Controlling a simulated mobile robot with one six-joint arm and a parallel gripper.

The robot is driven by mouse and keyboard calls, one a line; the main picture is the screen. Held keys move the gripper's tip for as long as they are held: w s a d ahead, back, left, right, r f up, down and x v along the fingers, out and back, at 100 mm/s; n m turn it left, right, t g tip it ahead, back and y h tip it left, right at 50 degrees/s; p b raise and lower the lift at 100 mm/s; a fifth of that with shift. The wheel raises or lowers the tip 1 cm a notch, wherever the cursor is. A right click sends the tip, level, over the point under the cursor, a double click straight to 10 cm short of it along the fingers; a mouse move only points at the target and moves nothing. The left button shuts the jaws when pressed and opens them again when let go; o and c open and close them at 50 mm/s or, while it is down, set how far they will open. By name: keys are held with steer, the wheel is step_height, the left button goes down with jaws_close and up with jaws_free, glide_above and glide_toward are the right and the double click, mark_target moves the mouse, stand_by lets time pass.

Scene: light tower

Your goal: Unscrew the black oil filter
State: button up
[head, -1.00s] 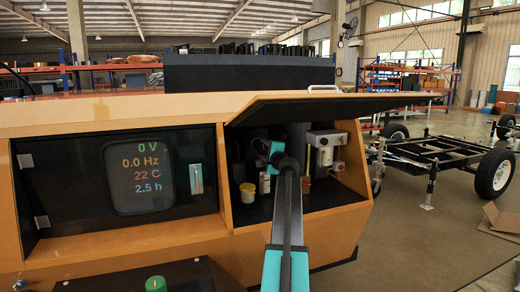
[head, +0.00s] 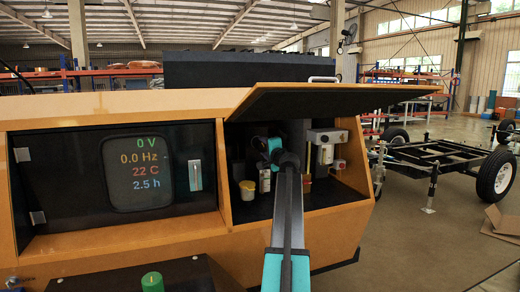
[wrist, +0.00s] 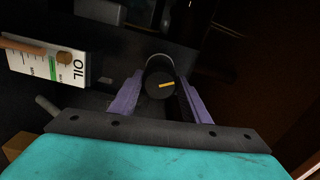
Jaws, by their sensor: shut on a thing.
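The black oil filter (wrist: 157,88) shows end-on in the wrist view as a dark round cylinder with a short yellow mark on its face. My gripper (wrist: 161,77) has its two purple fingers on either side of the filter, shut on it. The filter sits at the dark back of the compartment; where it joins its mount is too dark to tell. In the head view my gripper reaches into the open compartment, and my arm hides the fingers and the filter.
A yellow-and-white pot (head: 248,190) is on the compartment floor. A white-topped unit (head: 326,140) hangs at the right. The raised hatch (head: 335,102) overhangs my arm. A display panel (head: 140,175) is to the left.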

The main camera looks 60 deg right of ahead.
steer(key=shift+w+n+b, duration=0.1)
steer(key=shift+n+b, duration=0.5)
steer(key=shift+b, duration=0.15)
steer(key=shift+a+n, duration=0.1)
steer(key=shift+n, duration=0.2)
steer(key=shift+r, duration=0.1)
steer(key=shift+b, duration=0.6)
steer(key=shift+n+b, duration=0.3)
steer(key=shift+n, duration=0.1)
steer(key=n+b, duration=0.3)
steer(key=b, duration=0.1)
steer(key=shift+n+b, duration=0.6)
steer(key=shift+b, duration=0.05)
